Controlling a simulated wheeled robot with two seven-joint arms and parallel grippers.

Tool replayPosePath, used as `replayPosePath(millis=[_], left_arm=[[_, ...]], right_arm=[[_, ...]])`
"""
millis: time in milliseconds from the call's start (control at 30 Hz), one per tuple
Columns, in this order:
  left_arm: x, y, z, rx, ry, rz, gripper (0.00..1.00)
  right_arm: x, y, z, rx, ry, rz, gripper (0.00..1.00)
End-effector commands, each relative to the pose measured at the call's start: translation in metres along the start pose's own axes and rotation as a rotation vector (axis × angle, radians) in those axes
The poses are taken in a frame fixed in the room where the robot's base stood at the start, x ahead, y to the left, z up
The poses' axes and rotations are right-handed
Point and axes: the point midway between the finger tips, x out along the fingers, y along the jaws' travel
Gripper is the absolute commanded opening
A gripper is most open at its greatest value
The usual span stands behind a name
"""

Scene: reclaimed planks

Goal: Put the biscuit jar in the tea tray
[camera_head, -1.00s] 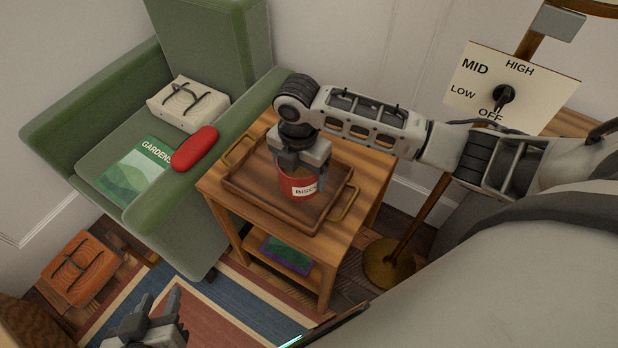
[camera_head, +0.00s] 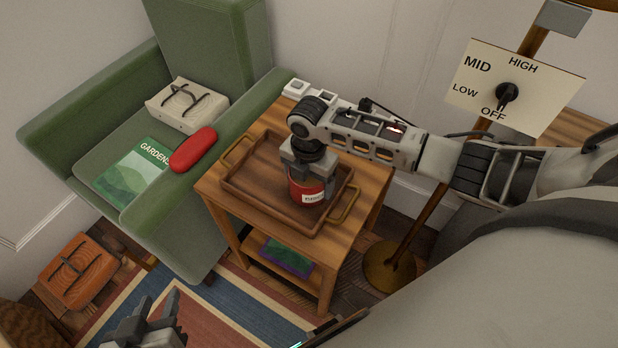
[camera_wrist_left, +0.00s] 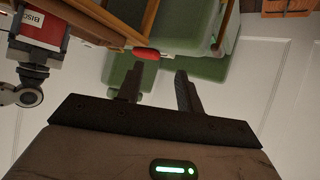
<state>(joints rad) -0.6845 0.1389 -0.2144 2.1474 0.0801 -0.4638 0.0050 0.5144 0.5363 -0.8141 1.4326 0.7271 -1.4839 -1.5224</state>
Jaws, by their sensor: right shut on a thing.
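The red biscuit jar (camera_head: 304,190) with a pale label is upright within the outline of the brown wooden tea tray (camera_head: 244,197), towards its right side. My right gripper (camera_head: 311,181) comes down from above and is shut on the jar. I cannot tell whether the jar's base touches the tray. The jar also shows at the upper left of the left wrist view (camera_wrist_left: 42,28). My left gripper (camera_head: 157,308) is low at the left, away from the tray; its fingers are apart and empty in the left wrist view (camera_wrist_left: 156,88).
The tray lies on a small wooden table (camera_head: 341,229) with a lower shelf. A green armchair (camera_head: 190,240) stands left, holding a magazine (camera_head: 131,172), a red case (camera_head: 193,150) and a cream bundle (camera_head: 187,105). A lamp stand (camera_head: 389,266) is right of the table.

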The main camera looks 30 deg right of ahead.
Motion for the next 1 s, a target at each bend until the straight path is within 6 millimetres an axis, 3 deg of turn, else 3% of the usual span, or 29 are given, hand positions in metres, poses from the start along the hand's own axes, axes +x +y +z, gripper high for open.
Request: replayPosePath(millis=[33, 67, 467, 1000], left_arm=[[0.000, 0.000, 0.000, -0.001, 0.001, 0.000, 0.36], [0.000, 0.000, 0.000, -0.001, 0.001, 0.000, 0.36], [-0.001, 0.000, -0.002, 0.001, 0.002, -0.001, 0.36], [-0.005, -0.001, -0.003, 0.019, -0.019, -0.011, 0.36]], right_arm=[[0.002, 0.000, 0.000, 0.000, 0.000, -0.001, 0.83], [0.001, 0.000, 0.000, 0.000, 0.000, 0.000, 0.89], [-0.008, 0.001, 0.000, -0.001, 0.000, 0.002, 0.89], [-0.110, 0.001, 0.000, 0.000, 0.000, 0.002, 0.89]])
